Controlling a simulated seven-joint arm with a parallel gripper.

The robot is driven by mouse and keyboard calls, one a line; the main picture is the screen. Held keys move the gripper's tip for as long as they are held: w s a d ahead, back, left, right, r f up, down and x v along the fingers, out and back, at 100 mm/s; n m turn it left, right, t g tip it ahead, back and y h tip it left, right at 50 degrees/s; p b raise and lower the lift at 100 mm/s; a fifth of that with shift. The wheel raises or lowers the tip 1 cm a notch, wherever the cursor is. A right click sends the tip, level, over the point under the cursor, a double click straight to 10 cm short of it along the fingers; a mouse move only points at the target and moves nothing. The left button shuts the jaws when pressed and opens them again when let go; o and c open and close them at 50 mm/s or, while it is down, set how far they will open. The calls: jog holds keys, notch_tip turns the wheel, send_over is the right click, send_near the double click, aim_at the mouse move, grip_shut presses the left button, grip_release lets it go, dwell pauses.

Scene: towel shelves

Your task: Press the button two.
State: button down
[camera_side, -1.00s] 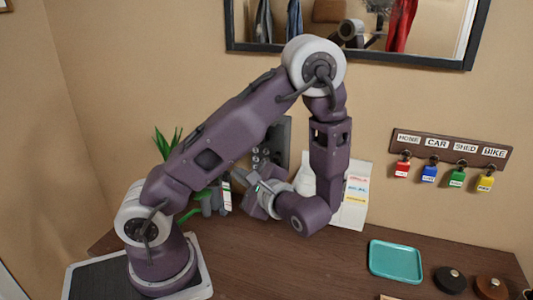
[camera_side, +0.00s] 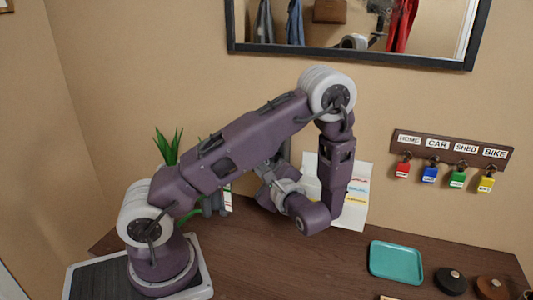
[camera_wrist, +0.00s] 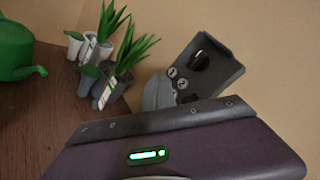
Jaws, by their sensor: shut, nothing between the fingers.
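A grey button panel (camera_wrist: 212,66) is on the wall in the wrist view, with a dark rounded part near its top. Two light round buttons show on it, an upper one (camera_wrist: 172,72) and a lower one (camera_wrist: 183,84); I cannot read their labels reliably. More of the panel's lower part is hidden behind my gripper. My gripper (camera_wrist: 160,92) is shut and empty, close in front of the panel's lower left. I cannot tell whether its tips touch a button. In the side view my arm hides the fingertips and nearly all of the panel.
Potted plants (camera_wrist: 112,58) stand left of the panel, with a green watering can (camera_wrist: 18,52) further left. A paper sheet (camera_side: 356,205) is behind my arm. A key rack (camera_side: 452,148) hangs at right. A teal tray (camera_side: 396,261) lies on the table.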

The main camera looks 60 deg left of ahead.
jog(key=shift+w+a, duration=1.25)
dwell(1.2)
jog(key=shift+w+a, duration=0.25)
jog(key=shift+w, duration=0.05)
jog(key=shift+w+a, duration=0.25)
jog(key=shift+w, duration=0.05)
dwell(0.5)
jog(key=shift+s+d, duration=0.55)
jog(key=shift+s, duration=0.1)
jog(key=s+d, duration=0.3)
jog(key=shift+s+d, duration=0.25)
dwell(0.3)
